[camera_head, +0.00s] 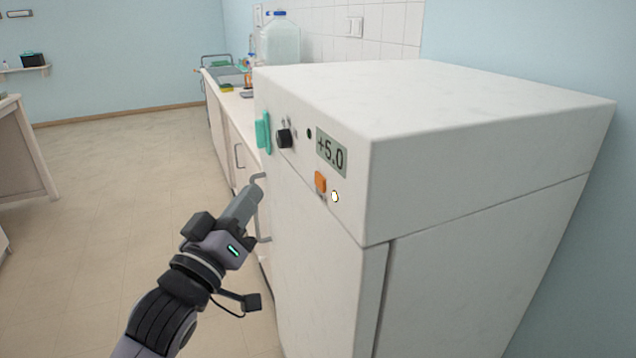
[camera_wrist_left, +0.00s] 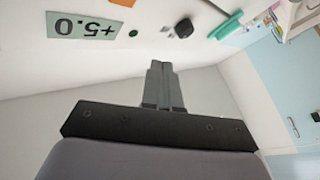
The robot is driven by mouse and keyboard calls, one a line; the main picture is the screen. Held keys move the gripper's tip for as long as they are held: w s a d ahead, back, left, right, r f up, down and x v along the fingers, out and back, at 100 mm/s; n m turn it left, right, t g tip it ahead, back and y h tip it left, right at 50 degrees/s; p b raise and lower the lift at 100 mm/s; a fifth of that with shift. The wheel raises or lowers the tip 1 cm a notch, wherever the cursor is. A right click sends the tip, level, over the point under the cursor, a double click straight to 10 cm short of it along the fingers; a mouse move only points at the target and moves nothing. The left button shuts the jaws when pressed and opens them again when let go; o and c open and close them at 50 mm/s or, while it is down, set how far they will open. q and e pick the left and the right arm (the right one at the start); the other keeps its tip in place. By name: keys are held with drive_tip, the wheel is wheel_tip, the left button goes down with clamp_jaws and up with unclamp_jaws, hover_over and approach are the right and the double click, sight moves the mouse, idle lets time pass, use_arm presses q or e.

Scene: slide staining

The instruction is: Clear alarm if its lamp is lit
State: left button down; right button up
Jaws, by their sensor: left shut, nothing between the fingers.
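A white cabinet (camera_head: 470,120) has a front panel with a grey display reading +5.0 (camera_head: 331,152). Below the display is an orange button (camera_head: 320,182). Beside the button is a small round lamp (camera_head: 335,196), bright whitish-yellow, and it looks lit. My left gripper (camera_head: 256,190) is shut and empty, in front of the cabinet, below and left of the button and apart from it. In the left wrist view the shut fingers (camera_wrist_left: 161,66) point toward the panel. The display (camera_wrist_left: 82,25) is upside down there and the orange button (camera_wrist_left: 124,3) is cut by the top edge.
A black knob (camera_head: 284,138), a small dark green dot (camera_head: 309,133) and a teal piece (camera_head: 263,133) are also on the cabinet front. A counter with a large clear bottle (camera_head: 280,42) stands behind. The floor to the left is clear.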

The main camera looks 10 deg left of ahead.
sight(320, 182)
use_arm(q)
drive_tip(key=w+d+b, duration=0.1)
drive_tip(key=w+d, duration=0.3)
drive_tip(key=d, duration=0.2)
drive_tip(key=shift+d, duration=0.15)
drive_tip(key=shift+w+d, duration=0.1)
drive_tip(key=shift+w, duration=0.05)
idle(1.8)
drive_tip(key=shift+w+d, duration=0.2)
drive_tip(key=shift+d, duration=0.05)
drive_tip(key=shift+w+d, duration=0.15)
drive_tip(key=shift+d, duration=0.1)
idle(0.7)
drive_tip(key=shift+a, duration=0.1)
idle(0.3)
drive_tip(key=shift+s+a+p, duration=0.35)
drive_tip(key=shift+s+a, duration=0.05)
drive_tip(key=shift+a, duration=0.1)
